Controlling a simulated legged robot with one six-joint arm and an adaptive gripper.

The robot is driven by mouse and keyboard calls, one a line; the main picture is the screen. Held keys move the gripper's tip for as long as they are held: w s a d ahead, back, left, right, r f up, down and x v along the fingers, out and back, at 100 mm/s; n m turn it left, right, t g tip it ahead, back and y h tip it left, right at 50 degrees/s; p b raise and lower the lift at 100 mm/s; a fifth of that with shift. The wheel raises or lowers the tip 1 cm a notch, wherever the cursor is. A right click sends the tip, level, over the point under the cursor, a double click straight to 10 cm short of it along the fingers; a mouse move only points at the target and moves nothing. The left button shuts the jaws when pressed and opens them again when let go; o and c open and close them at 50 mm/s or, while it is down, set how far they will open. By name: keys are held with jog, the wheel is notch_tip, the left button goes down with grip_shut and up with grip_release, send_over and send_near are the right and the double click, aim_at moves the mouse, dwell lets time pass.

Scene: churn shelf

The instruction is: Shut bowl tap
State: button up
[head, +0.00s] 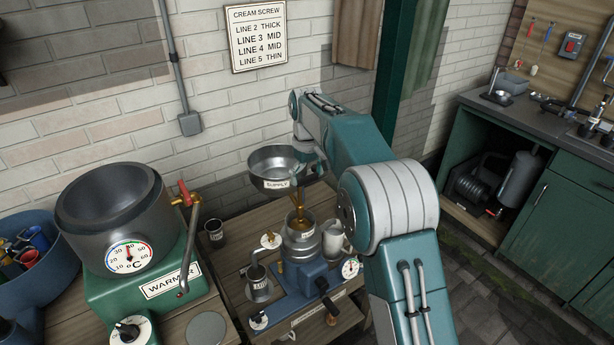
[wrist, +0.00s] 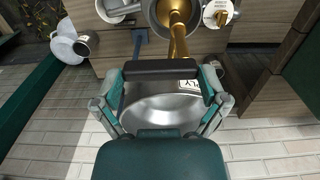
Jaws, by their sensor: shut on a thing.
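The wide steel supply bowl (head: 275,168), labelled SUPPLY, stands above the separator; its inside looks empty in the wrist view (wrist: 160,112). A brass tap (head: 297,198) hangs below the bowl and points down to the steel top of the separator (head: 301,240). In the wrist view the brass (wrist: 180,42) runs up from the bowl's rim area. My gripper (wrist: 161,73) is shut on a black bar (wrist: 160,68) that spans its fingers, in front of the bowl's rim. I cannot tell how the bar joins the tap.
A green warmer (head: 150,290) with a steel pot (head: 110,207) stands left. A small dark cup (head: 215,232) and a white jug (head: 333,238) stand by the separator's blue base (head: 300,283). A brick wall (head: 110,110) is behind. Green cabinets (head: 550,215) are at the right.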

dwell(0.3)
jog(key=o, duration=0.8)
jog(key=shift+c, duration=0.2)
notch_tip(320, 180, up, 12)
